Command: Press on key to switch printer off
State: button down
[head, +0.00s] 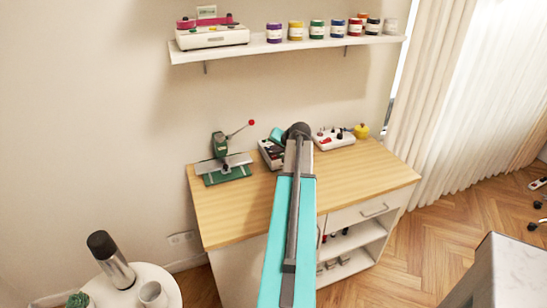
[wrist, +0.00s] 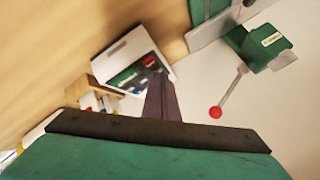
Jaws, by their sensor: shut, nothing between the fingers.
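A small white-cased device with a dark panel, which looks like the printer (wrist: 132,62), is in the wrist view's upper middle. A red key (wrist: 148,61) and green and blue patches show on its panel. In the head view the printer (head: 268,154) is on the wooden bench, partly hidden behind my arm. My gripper (wrist: 159,76) is shut and empty. Its dark fingertips overlap the panel's lower right part in the wrist view, close below the red key. I cannot tell whether they touch. My arm hides the fingers in the head view.
A green press (head: 222,155) with a red-knobbed lever stands left on the bench (head: 240,205). A white box (head: 333,140) with knobs and a yellow item (head: 361,131) are to the right. A shelf (head: 290,45) above holds jars and another device. The bench front is clear.

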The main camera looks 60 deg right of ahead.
jog(key=shift+r+p, duration=1.05)
jog(key=shift+r, duration=1.3)
